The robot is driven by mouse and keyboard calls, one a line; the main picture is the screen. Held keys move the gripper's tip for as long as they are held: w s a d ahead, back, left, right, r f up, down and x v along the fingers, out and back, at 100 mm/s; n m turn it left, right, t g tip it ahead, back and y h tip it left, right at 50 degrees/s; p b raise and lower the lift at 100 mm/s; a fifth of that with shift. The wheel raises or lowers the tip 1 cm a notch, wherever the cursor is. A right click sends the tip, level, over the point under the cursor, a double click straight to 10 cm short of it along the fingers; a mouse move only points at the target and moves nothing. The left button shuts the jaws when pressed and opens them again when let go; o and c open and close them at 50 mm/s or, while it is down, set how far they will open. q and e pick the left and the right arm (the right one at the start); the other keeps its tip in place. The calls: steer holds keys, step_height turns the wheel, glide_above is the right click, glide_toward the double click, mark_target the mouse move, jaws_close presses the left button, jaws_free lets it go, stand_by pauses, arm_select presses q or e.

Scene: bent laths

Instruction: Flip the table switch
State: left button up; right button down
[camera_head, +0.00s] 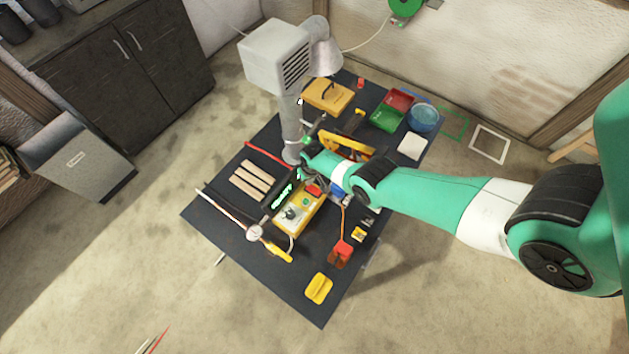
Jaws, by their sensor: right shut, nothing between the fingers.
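A yellow switch box (284,221) lies near the middle of the dark table (225,208). The position of the switch is too small to read. My right arm reaches in from the right, over the table. My right gripper (300,172) is shut and empty just beyond the box's far end, small and partly hidden by its own wrist. I cannot tell whether it touches the box. My left gripper is not in view.
A grey post (291,120) with a boxy head stands behind my right gripper. Wooden laths (252,180) lie left of the box. A dial gauge (254,232), red-orange tool (341,252) and yellow block (319,288) lie nearer. Red and green trays (386,118) stand at the back right.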

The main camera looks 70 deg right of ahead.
mark_target(310, 188)
step_height(310, 188, up, 4)
steer(key=p, duration=0.3)
stand_by(0.5)
